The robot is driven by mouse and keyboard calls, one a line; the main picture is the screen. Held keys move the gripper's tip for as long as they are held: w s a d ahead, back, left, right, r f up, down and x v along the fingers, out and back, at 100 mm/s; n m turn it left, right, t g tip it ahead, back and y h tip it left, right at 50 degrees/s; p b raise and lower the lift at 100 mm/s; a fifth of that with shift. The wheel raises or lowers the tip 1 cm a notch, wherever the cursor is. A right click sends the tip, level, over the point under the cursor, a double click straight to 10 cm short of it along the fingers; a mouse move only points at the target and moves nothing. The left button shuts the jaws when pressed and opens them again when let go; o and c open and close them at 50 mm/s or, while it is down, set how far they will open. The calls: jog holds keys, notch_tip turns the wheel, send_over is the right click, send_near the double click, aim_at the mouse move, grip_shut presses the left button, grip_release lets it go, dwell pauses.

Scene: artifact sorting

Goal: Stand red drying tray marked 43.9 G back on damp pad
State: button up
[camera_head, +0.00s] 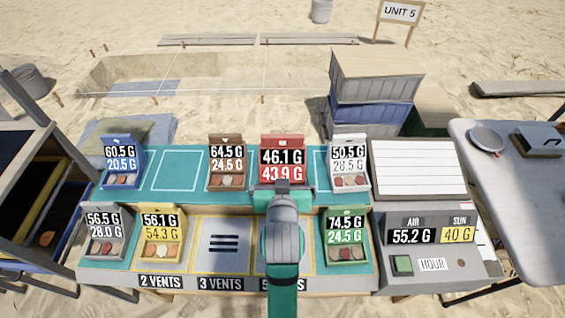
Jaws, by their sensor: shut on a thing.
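Brown (227,178) and white (349,181) trays stand close on either side. A blue tray (122,178) is back left. Grey (105,247), yellow (161,252) and green (346,253) trays stand in front. The 3 VENTS plate (223,262) is bare; my arm covers the 5 VENTS bay.

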jog(key=f+x, duration=0.1)
jog(key=x, duration=0.3)
jog(key=s+f+x, duration=0.1)
jog(key=x, duration=0.4)
jog(key=f+x, duration=0.1)
jog(key=x, duration=0.4)
jog(key=shift+d+f, duration=0.1)
jog(key=shift+f, duration=0.15)
jog(key=shift+w+f, duration=0.15)
jog(key=shift+f, duration=0.05)
jog(key=shift+w+f, duration=0.1)
jog(key=shift+f, duration=1.5)
jog(key=shift+f, duration=0.15)
